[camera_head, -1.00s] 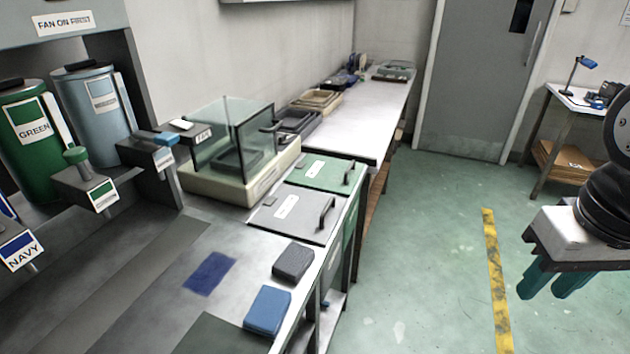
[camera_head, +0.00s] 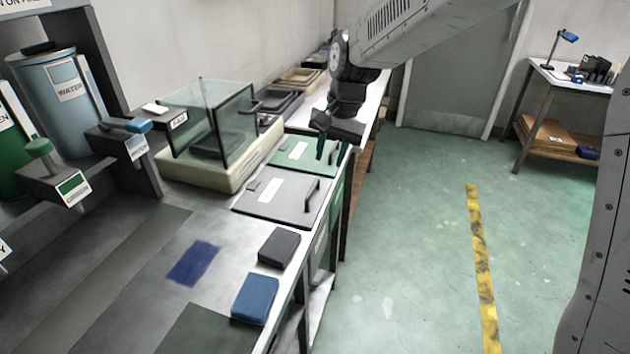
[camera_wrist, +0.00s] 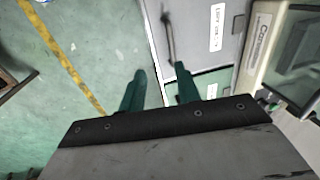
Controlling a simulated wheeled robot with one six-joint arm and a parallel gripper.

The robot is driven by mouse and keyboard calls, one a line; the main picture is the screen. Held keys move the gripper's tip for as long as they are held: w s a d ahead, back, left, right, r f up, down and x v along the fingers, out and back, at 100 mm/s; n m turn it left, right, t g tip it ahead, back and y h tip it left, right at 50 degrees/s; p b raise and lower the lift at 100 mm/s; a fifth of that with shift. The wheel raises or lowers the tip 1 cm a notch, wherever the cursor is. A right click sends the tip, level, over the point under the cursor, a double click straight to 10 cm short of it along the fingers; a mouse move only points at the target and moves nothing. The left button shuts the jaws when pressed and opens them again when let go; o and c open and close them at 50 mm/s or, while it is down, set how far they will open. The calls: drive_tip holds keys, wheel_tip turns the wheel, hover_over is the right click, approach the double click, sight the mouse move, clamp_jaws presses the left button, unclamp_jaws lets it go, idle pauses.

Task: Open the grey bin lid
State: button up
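The grey bin lid (camera_head: 268,207) lies flat and shut in the bench top, with a white label and a dark bar handle (camera_head: 319,193) along its right side. In the wrist view, the grey lid (camera_wrist: 202,40) is at the top centre and its handle (camera_wrist: 168,38) stands just beyond my fingertips. My gripper (camera_head: 332,152) points down over the green lid's right edge, behind the grey handle. In the wrist view, my gripper (camera_wrist: 160,74) has its two green fingers spread, with nothing between them.
The green lid (camera_head: 291,153) adjoins the grey one behind. A glass-sided box (camera_head: 215,130) on a cream base (camera_head: 205,178) stands to the left. Dark (camera_head: 280,247) and blue (camera_head: 255,296) blocks lie in front. The floor right of the bench is clear.

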sight(313, 187)
drive_tip(key=a+f, duration=0.1)
drive_tip(key=f, duration=0.2)
drive_tip(key=w+a+f, duration=0.1)
drive_tip(key=f, duration=0.2)
drive_tip(key=w+a+f, duration=0.1)
drive_tip(key=f, duration=0.2)
drive_tip(key=shift+w+a+f, duration=0.1)
drive_tip(key=shift+a+f, duration=0.15)
drive_tip(key=shift+f, duration=0.1)
clamp_jaws()
